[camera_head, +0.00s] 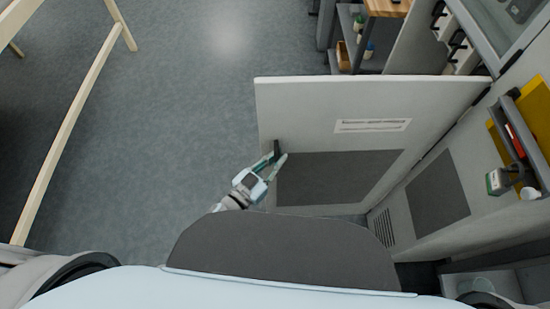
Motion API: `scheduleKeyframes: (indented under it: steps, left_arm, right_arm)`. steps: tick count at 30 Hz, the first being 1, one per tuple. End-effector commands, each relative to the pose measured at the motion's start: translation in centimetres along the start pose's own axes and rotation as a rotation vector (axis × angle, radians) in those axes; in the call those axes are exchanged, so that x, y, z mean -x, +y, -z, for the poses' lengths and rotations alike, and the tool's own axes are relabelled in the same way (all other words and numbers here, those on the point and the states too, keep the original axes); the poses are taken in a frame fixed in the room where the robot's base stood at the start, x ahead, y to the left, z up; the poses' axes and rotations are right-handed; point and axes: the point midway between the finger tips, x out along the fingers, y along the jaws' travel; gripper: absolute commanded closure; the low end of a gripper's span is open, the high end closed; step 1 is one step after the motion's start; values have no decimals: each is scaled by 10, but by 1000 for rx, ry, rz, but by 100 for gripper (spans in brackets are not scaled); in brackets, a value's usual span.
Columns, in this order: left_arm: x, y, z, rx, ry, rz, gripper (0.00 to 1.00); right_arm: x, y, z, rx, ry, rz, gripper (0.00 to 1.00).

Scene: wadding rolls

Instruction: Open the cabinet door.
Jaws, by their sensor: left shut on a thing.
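The light grey cabinet door (300,110) stands swung out from the cabinet (425,210) on the right, reaching across the middle of the view. It carries a white label strip (372,126) and a dark panel (335,178). A small dark handle (277,147) sits near its free left edge. My left gripper (277,160) is at that edge, its fingers shut on the handle. The finger contact is small and hard to see in detail. My right gripper does not show.
A wall rack (522,140) with yellow and red items is at the right. Shelves with bottles (365,48) stand behind the door. A wooden frame (70,130) stands at the left. The grey floor (180,110) between it and the door is clear.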

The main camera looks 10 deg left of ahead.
Motion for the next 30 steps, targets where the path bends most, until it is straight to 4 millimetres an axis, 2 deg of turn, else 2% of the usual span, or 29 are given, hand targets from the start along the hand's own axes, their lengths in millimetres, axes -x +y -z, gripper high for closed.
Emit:
scheduleKeyframes:
  steps: [4, 11, 12, 15, 16, 26, 30]
  left_arm:
    - [-2, -1, 3, -4, 8, -1, 100]
    - [-2, 0, 3, -4, 8, -3, 100]
    - [-2, 0, 3, -3, 8, -3, 87]
    - [-2, 0, 3, -3, 7, -3, 71]
    - [-2, 0, 3, -3, 6, -3, 69]
    - [2, 0, 2, -3, 4, -1, 69]
    - [23, 0, 1, -4, 2, 0, 69]
  right_arm:
    - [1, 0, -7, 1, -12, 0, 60]
    - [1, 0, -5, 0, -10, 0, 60]
    - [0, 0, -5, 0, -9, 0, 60]
    - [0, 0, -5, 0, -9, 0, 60]
    - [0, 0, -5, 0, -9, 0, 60]
    - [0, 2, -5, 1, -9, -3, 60]
    - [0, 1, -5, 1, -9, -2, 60]
